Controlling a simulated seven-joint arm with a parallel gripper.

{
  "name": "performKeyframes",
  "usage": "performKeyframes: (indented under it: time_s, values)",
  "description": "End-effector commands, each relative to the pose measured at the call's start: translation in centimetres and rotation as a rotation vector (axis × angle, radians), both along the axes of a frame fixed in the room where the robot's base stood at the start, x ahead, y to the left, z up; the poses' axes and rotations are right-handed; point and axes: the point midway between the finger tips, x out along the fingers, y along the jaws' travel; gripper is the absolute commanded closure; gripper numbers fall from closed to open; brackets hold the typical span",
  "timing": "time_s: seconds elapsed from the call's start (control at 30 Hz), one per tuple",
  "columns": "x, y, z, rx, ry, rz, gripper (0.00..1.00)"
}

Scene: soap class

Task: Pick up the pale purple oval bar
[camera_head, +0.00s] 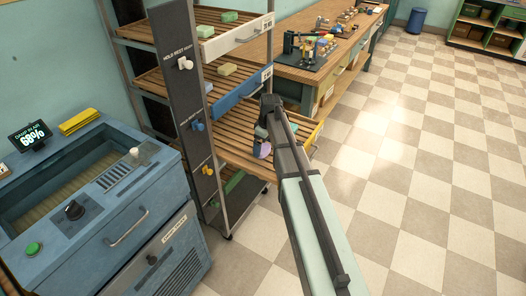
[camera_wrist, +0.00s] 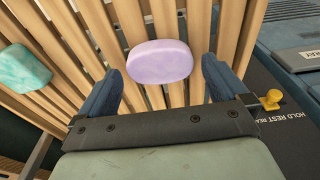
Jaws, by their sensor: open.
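The pale purple oval bar (camera_wrist: 160,62) lies on a wooden slatted shelf (camera_wrist: 235,30) in the wrist view. It sits between and a little beyond the two blue fingers of my gripper (camera_wrist: 160,85). The fingers are apart, with gaps showing on both sides of the bar, wider on the right. In the head view, my gripper (camera_head: 264,135) is at the slatted shelf of the rack, and a small part of the purple bar (camera_head: 263,151) shows beside it. The arm hides much of that shelf.
A teal bar (camera_wrist: 22,67) lies on the slats left of the purple bar. A dark post (camera_wrist: 285,115) with a yellow knob (camera_wrist: 271,99) stands at the right. A blue cabinet (camera_head: 110,215) stands left of the rack.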

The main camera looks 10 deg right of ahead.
Motion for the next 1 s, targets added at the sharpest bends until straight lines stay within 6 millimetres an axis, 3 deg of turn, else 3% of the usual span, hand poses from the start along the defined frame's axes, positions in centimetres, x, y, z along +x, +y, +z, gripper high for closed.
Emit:
performKeyframes:
  time_s: [0.13, 0.4, 0.87, 1.0]
  values:
    - [0.2, 0.1, -1.6, 0.000, -0.001, -0.001, 0.00]
    - [0.2, 0.1, -1.8, 0.001, -0.002, -0.001, 0.01]
    - [0.2, 0.2, -1.8, 0.001, -0.002, -0.001, 0.45]
    - [0.2, 0.1, -1.8, 0.000, -0.003, -0.001, 0.48]
